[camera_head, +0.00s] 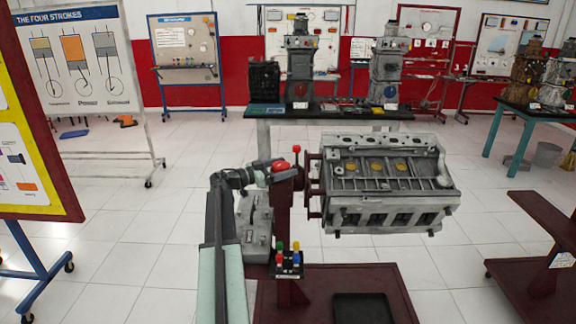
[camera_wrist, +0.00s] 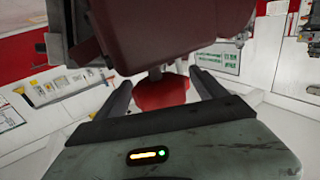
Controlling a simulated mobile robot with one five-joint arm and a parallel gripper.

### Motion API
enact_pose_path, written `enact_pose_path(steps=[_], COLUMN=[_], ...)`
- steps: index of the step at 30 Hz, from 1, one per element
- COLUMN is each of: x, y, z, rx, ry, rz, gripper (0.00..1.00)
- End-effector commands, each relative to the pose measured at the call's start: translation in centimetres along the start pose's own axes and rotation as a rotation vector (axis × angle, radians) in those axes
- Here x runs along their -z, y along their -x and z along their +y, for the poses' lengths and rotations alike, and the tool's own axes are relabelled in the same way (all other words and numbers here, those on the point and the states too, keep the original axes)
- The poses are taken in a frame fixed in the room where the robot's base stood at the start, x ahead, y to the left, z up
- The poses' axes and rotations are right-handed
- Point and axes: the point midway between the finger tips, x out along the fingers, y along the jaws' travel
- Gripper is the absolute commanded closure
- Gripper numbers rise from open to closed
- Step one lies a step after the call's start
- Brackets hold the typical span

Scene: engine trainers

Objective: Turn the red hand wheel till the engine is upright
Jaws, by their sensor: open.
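The grey engine block (camera_head: 385,185) hangs on the right side of a dark red stand (camera_head: 284,215). A broad side with yellow round parts is turned up and toward the camera, so it looks rolled over about its mount. The red hand wheel (camera_head: 280,165) is at the left of the stand head, partly hidden by my gripper (camera_head: 264,172). In the wrist view, the red wheel (camera_wrist: 162,92) lies between the two fingers of my gripper (camera_wrist: 163,84). The fingers are apart, one on each side; contact cannot be told. The stand's dark red head covers the wheel's upper part there.
A small red knob (camera_head: 296,149) tops the stand. A holder with coloured handles (camera_head: 289,262) is fixed lower on the post. A black tray (camera_head: 361,308) lies on the stand's base. A bench (camera_head: 330,113) with engines stands behind; a dark red trolley (camera_head: 540,240) is right.

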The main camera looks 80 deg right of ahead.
Motion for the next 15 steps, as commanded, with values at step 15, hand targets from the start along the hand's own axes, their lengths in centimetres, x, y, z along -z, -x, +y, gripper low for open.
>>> enact_pose_path(steps=[15], x=[-0.02], y=[-1.68], z=[-0.04], rx=[0.001], ry=[0.001], rz=[-0.001], gripper=[0.44])
